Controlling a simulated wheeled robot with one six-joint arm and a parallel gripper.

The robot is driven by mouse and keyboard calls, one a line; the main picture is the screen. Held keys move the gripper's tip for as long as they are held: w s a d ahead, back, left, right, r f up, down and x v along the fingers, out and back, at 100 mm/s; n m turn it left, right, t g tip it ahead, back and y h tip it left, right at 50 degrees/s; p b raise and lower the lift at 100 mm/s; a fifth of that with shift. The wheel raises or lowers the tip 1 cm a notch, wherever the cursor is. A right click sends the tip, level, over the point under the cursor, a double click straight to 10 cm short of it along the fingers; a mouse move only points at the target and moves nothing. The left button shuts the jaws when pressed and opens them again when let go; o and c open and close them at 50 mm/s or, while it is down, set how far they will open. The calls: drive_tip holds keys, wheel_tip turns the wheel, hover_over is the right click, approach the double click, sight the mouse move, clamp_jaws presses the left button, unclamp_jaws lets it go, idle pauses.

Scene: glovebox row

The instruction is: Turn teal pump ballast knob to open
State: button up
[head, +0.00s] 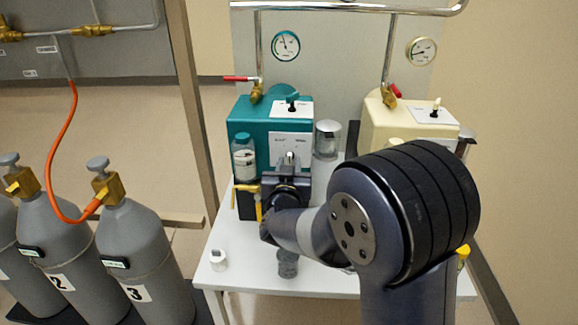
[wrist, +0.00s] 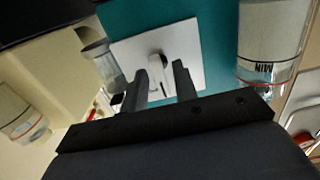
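The teal pump (head: 250,118) stands on the white bench, left of a cream pump. Its front has a white plate (head: 283,139) with a small pale knob (head: 290,157) with a dark centre; its label is too small to read. In the wrist view the knob (wrist: 156,72) shows on the white plate (wrist: 188,45). My gripper (wrist: 162,72) is open, its two grey fingers on either side of the knob; I cannot tell whether they touch it. In the head view my gripper (head: 287,178) is right in front of the plate, partly hidden by my wrist.
A second switch plate (head: 291,107) is on the teal pump's top. A clear bottle (head: 244,160) hangs at its left front and a glass jar (head: 327,140) stands to its right. The cream pump (head: 400,125) is farther right. Grey gas cylinders (head: 140,235) stand at left.

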drive_tip(key=shift+o, duration=0.3)
drive_tip(key=s+p, duration=0.1)
drive_tip(key=s, duration=1)
drive_tip(key=shift+a, duration=0.15)
drive_tip(key=shift+w, duration=0.1)
drive_tip(key=w, duration=1)
drive_tip(key=shift+w+d, duration=0.2)
drive_tip(key=shift+w, duration=0.2)
drive_tip(key=shift+n, duration=0.3)
drive_tip(key=shift+f+b, duration=0.1)
drive_tip(key=shift+b, duration=0.55)
